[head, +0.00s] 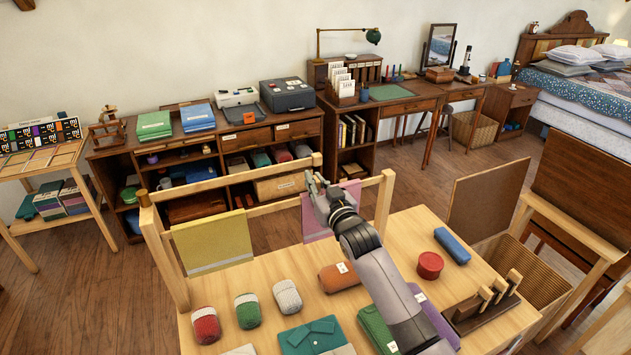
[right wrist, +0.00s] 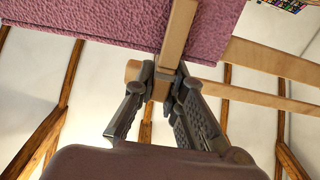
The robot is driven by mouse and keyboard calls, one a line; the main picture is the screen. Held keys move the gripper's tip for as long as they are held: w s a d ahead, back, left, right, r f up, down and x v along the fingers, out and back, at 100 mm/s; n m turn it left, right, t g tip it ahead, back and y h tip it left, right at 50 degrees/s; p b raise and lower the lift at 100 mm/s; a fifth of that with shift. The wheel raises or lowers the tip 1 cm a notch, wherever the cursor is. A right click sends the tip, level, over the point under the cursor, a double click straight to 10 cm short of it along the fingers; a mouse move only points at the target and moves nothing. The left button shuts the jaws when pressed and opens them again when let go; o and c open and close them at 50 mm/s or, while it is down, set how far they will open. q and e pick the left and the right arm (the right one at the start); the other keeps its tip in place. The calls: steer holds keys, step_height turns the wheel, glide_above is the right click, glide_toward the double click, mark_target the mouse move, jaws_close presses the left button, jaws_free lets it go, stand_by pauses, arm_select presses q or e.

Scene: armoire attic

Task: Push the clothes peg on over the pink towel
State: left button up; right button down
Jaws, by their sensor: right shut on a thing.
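The pink towel (head: 313,225) hangs over the front wooden rail (head: 373,184) in the head view, partly hidden by my right arm. In the right wrist view the towel (right wrist: 110,22) fills the top left. My right gripper (head: 314,181) is at the rail by the towel. In the right wrist view it (right wrist: 166,76) is shut on the wooden clothes peg (right wrist: 180,28). The peg points up across the towel's face and overlaps it in the picture; whether its legs straddle the towel and rail cannot be told. My left gripper is not in view.
A yellow towel (head: 213,240) hangs on the same rack to the left. The table (head: 290,260) below holds rolled cloths, a green folded garment (head: 310,337), a red round tin (head: 430,265), a blue case (head: 452,246) and a dark holder (head: 482,310) with wooden pegs.

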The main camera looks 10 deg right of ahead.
steer(key=shift+f, duration=0.2)
steer(key=c, duration=1.6)
jaws_free()
steer(key=shift+o, duration=0.2)
steer(key=shift+s, duration=0.1)
steer(key=s+d, duration=0.2)
steer(key=s, duration=0.9)
steer(key=shift+s+d, duration=0.15)
steer(key=shift+s, duration=0.15)
